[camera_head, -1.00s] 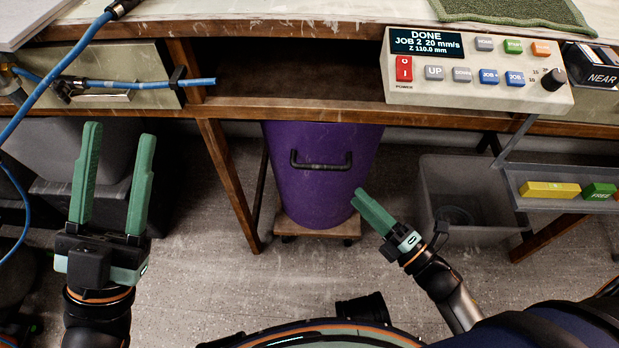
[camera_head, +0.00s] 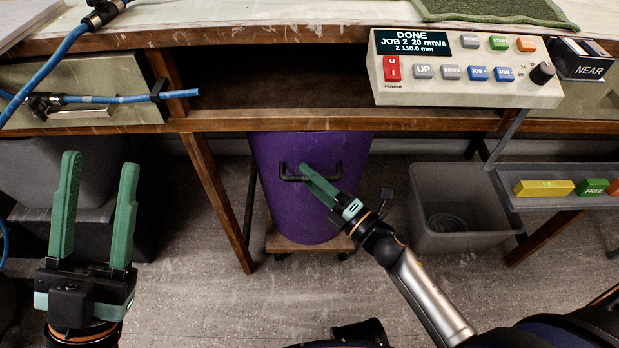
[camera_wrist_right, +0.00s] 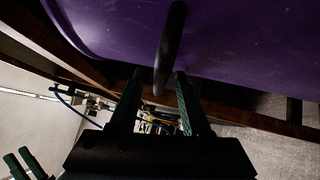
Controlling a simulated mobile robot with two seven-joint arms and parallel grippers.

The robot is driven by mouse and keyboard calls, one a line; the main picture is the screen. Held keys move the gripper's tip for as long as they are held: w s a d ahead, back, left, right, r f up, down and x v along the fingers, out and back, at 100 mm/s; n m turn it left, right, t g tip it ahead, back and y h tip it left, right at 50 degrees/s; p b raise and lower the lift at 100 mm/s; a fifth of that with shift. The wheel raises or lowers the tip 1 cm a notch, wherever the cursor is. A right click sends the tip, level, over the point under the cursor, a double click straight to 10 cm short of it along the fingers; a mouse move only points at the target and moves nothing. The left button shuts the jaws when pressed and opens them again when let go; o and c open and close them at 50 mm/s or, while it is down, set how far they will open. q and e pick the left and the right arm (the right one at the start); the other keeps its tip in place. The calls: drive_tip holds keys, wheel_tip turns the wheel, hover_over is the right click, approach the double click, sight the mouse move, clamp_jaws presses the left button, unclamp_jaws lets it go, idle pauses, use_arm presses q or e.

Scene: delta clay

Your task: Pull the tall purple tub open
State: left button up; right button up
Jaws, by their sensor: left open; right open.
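The tall purple tub (camera_head: 300,215) stands under the bench on a wooden dolly (camera_head: 310,243). Its black bar handle (camera_head: 290,179) is on the front face. My right gripper (camera_head: 305,174) is at the handle in the head view. In the right wrist view the handle (camera_wrist_right: 171,45) comes down between the two open fingers (camera_wrist_right: 157,75) of the right gripper, with gaps showing at both sides. The purple tub wall (camera_wrist_right: 240,40) fills the top of that view. My left gripper (camera_head: 98,165) is open and empty at the left, away from the tub.
The bench edge and wooden leg (camera_head: 215,195) stand close to the tub's left. A control box (camera_head: 465,70) sits above. The floor in front is mostly clear.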

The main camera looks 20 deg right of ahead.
drive_tip(key=shift+w+a, duration=0.15)
drive_tip(key=shift+w, duration=0.05)
clamp_jaws()
idle(0.3)
idle(1.1)
